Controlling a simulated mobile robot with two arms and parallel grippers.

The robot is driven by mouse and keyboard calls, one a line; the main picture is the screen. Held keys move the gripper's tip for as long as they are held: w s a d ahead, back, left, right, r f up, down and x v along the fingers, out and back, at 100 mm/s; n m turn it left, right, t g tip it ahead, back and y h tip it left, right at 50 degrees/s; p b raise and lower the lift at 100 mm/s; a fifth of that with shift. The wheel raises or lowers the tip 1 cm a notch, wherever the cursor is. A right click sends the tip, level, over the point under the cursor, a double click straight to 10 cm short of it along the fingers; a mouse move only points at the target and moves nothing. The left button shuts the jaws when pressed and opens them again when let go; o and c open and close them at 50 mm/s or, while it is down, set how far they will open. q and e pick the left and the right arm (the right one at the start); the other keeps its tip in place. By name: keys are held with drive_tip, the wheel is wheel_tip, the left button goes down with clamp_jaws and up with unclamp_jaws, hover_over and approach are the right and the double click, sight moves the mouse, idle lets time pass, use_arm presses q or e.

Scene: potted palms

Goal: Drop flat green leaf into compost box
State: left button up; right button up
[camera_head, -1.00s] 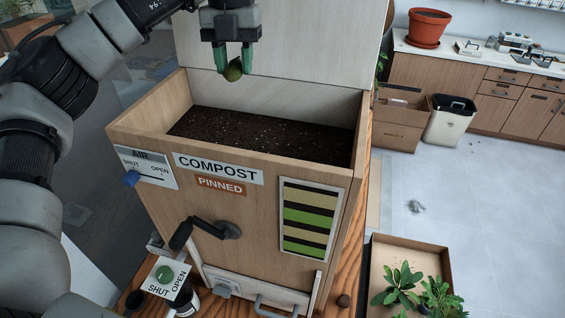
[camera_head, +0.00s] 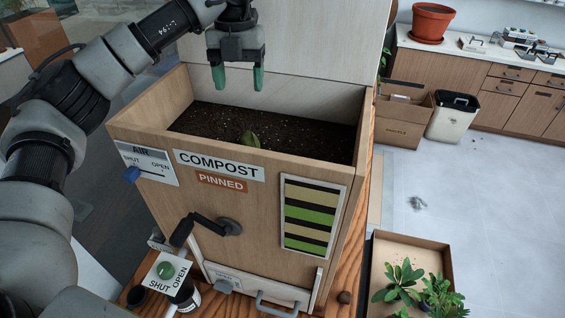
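The compost box (camera_head: 150,112) is a wooden box, open at the top, with dark soil (camera_head: 290,133) inside and a "COMPOST" label on its front. The green leaf (camera_head: 251,139) is in the box at the soil, close behind the front wall; its lower part is hidden by that wall. My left gripper (camera_head: 238,80) is above the box's back part, fingers apart and empty, clear of the leaf. My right gripper does not show.
The box front carries a crank handle (camera_head: 205,229), a blue slider (camera_head: 131,174) and a striped panel (camera_head: 310,216). A cardboard box (camera_head: 408,246) with green plants stands on the floor at right. A bin (camera_head: 451,118) and a terracotta pot (camera_head: 432,23) are farther back.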

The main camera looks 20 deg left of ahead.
use_arm(q)
drive_tip(key=shift+r, duration=0.15)
wheel_tip(320, 180, up, 10)
drive_tip(key=w, duration=0.1)
drive_tip(key=shift+w+a+r, duration=0.15)
drive_tip(key=shift+r, duration=0.1)
idle(0.3)
drive_tip(key=shift+f, duration=0.1)
idle(0.3)
